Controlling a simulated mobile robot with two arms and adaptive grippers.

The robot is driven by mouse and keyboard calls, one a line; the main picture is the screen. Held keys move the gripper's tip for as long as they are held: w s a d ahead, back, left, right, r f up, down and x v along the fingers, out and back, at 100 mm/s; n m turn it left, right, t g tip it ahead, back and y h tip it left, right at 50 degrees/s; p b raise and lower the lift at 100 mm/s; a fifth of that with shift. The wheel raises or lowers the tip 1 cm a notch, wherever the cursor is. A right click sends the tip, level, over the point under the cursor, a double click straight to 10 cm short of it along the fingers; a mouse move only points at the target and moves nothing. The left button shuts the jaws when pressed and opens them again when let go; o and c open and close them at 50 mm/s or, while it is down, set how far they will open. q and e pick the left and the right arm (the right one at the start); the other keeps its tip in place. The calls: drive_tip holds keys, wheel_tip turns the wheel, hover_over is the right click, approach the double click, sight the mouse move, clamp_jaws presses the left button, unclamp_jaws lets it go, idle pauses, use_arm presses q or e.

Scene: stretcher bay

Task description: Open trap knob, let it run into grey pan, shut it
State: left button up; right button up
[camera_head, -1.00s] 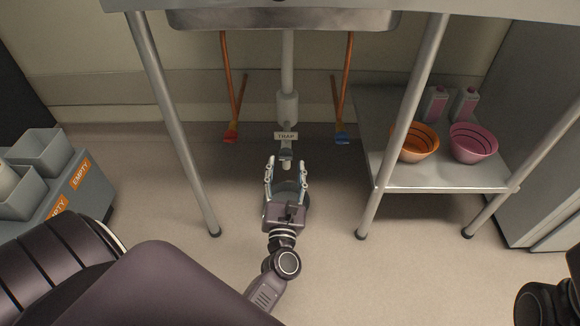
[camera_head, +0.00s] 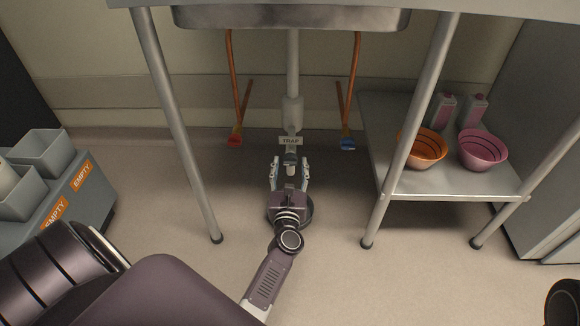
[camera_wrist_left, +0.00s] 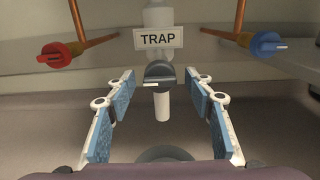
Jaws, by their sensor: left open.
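The trap knob (camera_wrist_left: 160,72) is a dark grey piece below the TRAP label (camera_wrist_left: 158,38), with a pale spout (camera_wrist_left: 162,106) pointing down beneath it. In the head view the knob (camera_head: 290,157) sits on the pipe under the sink. My left gripper (camera_head: 290,164) is open, its fingers on either side of the knob and spout, with gaps visible in the left wrist view (camera_wrist_left: 162,88). The grey pan (camera_head: 308,212) is on the floor below, mostly hidden by my gripper; only its dark rim (camera_wrist_left: 164,152) shows in the left wrist view. My right gripper cannot be made out.
A red valve (camera_head: 235,141) and a blue valve (camera_head: 347,144) hang on copper pipes either side. Table legs (camera_head: 185,130) flank the space. A low shelf (camera_head: 455,184) at right holds an orange bowl (camera_head: 424,150) and a pink bowl (camera_head: 483,151). Grey bins (camera_head: 42,152) stand at left.

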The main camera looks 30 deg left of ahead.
use_arm(q)
drive_tip(key=c, duration=1.2)
drive_tip(key=shift+o, duration=0.2)
